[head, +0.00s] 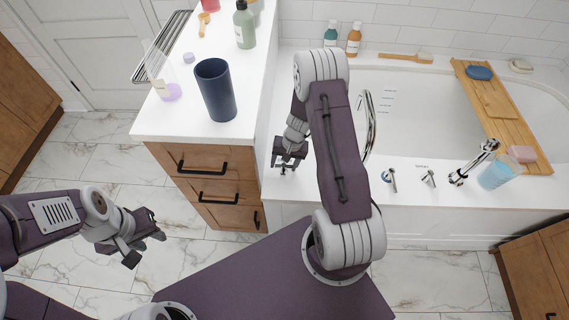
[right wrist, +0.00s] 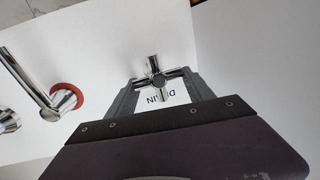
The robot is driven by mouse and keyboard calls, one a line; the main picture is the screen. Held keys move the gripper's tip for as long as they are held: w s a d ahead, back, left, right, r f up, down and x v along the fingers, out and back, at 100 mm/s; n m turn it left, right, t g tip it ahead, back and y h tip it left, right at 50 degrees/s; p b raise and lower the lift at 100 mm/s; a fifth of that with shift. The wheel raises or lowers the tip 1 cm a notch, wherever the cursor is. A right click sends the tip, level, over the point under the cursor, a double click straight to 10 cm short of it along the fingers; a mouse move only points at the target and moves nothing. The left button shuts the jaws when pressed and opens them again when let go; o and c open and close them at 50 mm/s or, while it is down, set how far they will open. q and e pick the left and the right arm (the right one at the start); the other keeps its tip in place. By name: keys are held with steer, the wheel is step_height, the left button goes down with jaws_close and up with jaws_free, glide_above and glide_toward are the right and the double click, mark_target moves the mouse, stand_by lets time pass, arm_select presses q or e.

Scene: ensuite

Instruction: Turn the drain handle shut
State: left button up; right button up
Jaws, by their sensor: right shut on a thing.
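The drain handle (right wrist: 156,79) is a chrome cross-shaped knob on the white tub deck, with a partly covered "DRAIN" label beside it in the right wrist view. My right gripper (right wrist: 165,84) is shut on it, its two dark fingers on either side of the cross. In the head view my right gripper (head: 288,158) is at the left end of the tub deck, over the handle (head: 283,171), which is mostly hidden there. My left gripper (head: 146,244) is open and empty above the tiled floor at the left.
A chrome lever with a red ring (right wrist: 66,98) stands beside the drain handle. Further right on the deck are a blue-ringed tap handle (head: 389,180), another knob (head: 429,178) and a glass (head: 496,175). The wooden vanity (head: 215,190) stands close left of my right gripper.

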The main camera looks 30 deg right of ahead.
steer(key=shift+a, duration=0.15)
steer(key=o, duration=1.2)
steer(key=shift+w+a, duration=0.15)
steer(key=shift+r, duration=0.3)
step_height(320, 180, up, 8)
steer(key=s+d+p, duration=0.1)
steer(key=p, duration=0.2)
steer(key=shift+d+r, duration=0.15)
steer(key=shift+d, duration=0.1)
